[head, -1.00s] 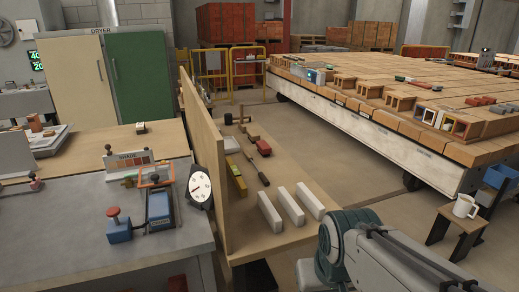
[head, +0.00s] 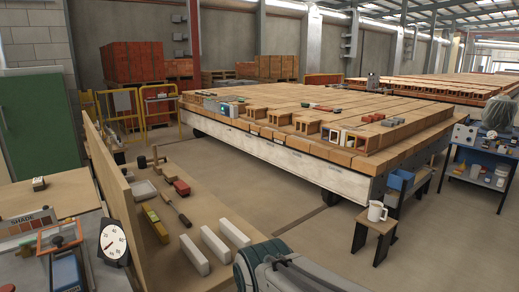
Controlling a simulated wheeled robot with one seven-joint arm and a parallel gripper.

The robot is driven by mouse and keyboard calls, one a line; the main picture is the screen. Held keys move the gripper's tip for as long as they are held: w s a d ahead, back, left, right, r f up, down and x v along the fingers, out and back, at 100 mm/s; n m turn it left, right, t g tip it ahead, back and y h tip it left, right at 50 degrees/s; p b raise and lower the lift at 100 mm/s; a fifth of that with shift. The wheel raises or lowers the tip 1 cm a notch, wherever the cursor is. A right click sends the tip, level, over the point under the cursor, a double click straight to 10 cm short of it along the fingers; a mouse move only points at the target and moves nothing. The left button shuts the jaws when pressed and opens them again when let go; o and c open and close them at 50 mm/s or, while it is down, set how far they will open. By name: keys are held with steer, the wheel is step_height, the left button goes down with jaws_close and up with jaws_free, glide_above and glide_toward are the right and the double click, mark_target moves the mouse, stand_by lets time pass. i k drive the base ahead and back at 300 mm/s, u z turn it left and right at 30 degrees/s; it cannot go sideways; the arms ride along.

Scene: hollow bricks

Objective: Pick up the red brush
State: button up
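I cannot make out for certain which thing is the red brush. A small red block-like thing (head: 181,188) lies on the wooden shelf (head: 205,222) at lower left, and a red-topped piece (head: 373,117) lies on the brick-covered car (head: 270,142). Another long red piece (head: 322,107) lies farther back on the car. All are too small to tell as a brush. My gripper is out of view; only part of my arm shows at the bottom centre.
White bars (head: 213,244) and a dark-tipped tool (head: 176,209) lie on the shelf. A round dial (head: 114,242) stands by its upright board. A loaded blue trolley (head: 484,165) is at far right.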

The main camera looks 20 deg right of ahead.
mark_target(183, 189)
steer(key=z, duration=0.5)
steer(key=k, duration=0.65)
steer(key=z, duration=1)
steer(key=k, duration=0.7)
steer(key=z, duration=0.25)
steer(key=i, duration=1.4)
steer(key=u, duration=0.45)
steer(key=i, duration=1.95)
steer(key=u, duration=0.6)
steer(key=i, duration=1.9)
steer(key=u, duration=1.1)
steer(key=i, duration=1)
steer(key=u, duration=1.9)
steer(key=i, duration=0.75)
steer(key=u, duration=0.6)
